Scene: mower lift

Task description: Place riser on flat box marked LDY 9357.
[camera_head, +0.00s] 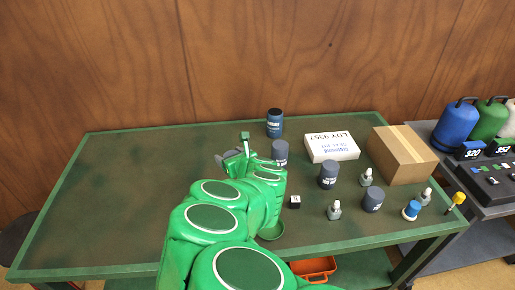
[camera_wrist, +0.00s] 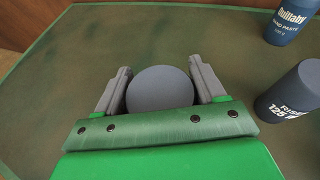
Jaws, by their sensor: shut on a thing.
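My gripper (camera_wrist: 163,82) is shut on a dark grey-blue riser (camera_wrist: 160,92), whose round top shows between the two grey fingers in the wrist view. In the head view my gripper (camera_head: 234,156) is left of the table's middle, and my arm hides most of the held riser. Whether the riser touches the table I cannot tell. The flat white box marked LDY 9357 (camera_head: 332,147) lies at the back, right of my gripper, its lettering upside down. Its visible top is bare.
Another riser (camera_head: 280,152) stands close right of my gripper, with a blue hand paste can (camera_head: 274,123) behind. More dark cylinders (camera_head: 328,174), small bottles (camera_head: 334,210) and a cardboard box (camera_head: 403,154) fill the right side. The table's left part (camera_head: 110,200) is clear.

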